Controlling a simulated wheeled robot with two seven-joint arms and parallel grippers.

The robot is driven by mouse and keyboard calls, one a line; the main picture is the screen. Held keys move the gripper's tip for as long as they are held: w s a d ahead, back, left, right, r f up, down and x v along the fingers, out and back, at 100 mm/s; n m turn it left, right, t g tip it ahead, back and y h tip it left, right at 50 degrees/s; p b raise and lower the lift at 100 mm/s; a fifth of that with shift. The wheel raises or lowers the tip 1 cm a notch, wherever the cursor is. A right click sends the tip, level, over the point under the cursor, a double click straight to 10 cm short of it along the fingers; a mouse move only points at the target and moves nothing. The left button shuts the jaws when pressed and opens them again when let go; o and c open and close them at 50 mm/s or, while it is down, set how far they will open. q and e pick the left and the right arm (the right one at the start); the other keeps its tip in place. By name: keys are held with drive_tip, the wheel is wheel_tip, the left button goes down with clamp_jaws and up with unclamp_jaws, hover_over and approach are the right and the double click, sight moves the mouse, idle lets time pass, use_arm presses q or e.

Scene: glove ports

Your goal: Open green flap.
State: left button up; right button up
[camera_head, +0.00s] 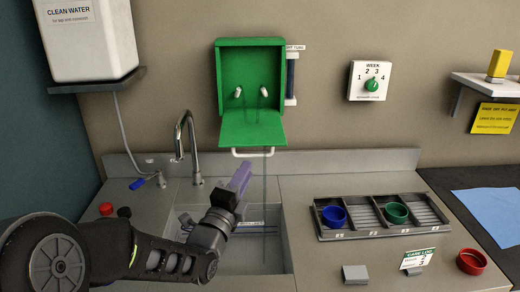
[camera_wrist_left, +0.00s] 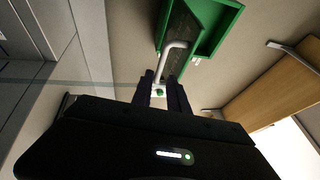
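The green flap (camera_head: 253,128) is at the bottom of the green wall box (camera_head: 220,80). It is swung down and outward, so the inside with two pale pegs shows. Its white handle (camera_head: 259,153) runs along the lower front edge. My left gripper (camera_head: 243,172), with purple fingers, is just below the handle. In the left wrist view the handle (camera_wrist_left: 175,50) is just ahead of the fingertips (camera_wrist_left: 161,80). A gap shows between the fingers, and they hold nothing. Whether they touch the handle I cannot tell. My right gripper is out of view.
A curved tap (camera_head: 188,135) stands left of the box, behind the sink (camera_head: 265,260) under my left arm. A rack (camera_head: 380,228) with a blue cup (camera_head: 334,216) and a green cup (camera_head: 396,212) is on the right. The week dial (camera_head: 370,82) is on the wall.

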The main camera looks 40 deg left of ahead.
sight(255, 155)
use_arm(q)
drive_tip(key=p+x, duration=0.2)
drive_tip(key=x, duration=0.4)
drive_tip(key=shift+w+a+r, duration=0.1)
drive_tip(key=shift+w+r, duration=0.05)
drive_tip(key=shift+w, duration=0.05)
drive_tip(key=shift+w+a+p, duration=0.15)
drive_tip(key=shift+w+p, duration=0.2)
drive_tip(key=shift+w, duration=0.25)
clamp_jaws()
idle(1.0)
